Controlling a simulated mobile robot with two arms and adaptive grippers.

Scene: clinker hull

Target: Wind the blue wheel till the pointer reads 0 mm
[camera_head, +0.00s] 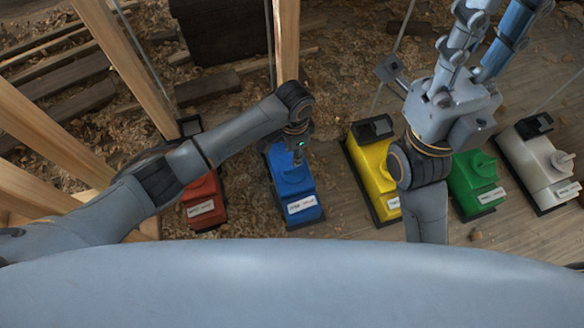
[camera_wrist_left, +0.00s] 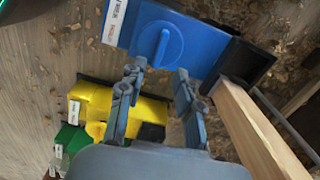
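The blue unit (camera_head: 301,208) stands on the floor near the middle of the head view, with a white label on its front end. Its round blue wheel (camera_wrist_left: 161,47) with a raised grip bar shows in the left wrist view. My left gripper (camera_wrist_left: 158,72) is open, its fingertips apart at the near edge of the wheel and not closed on it. In the head view my left gripper (camera_head: 298,154) hangs over the blue unit and partly covers it. My right gripper (camera_head: 509,8) is open and empty, pointing away at upper right. I cannot make out a pointer or scale.
A red unit (camera_head: 203,200) stands left of the blue one, partly under my left arm. Yellow (camera_head: 372,170), green (camera_head: 474,182) and white (camera_head: 536,165) units stand to the right. Wooden posts (camera_head: 286,45) rise behind and left. Shavings litter the floor.

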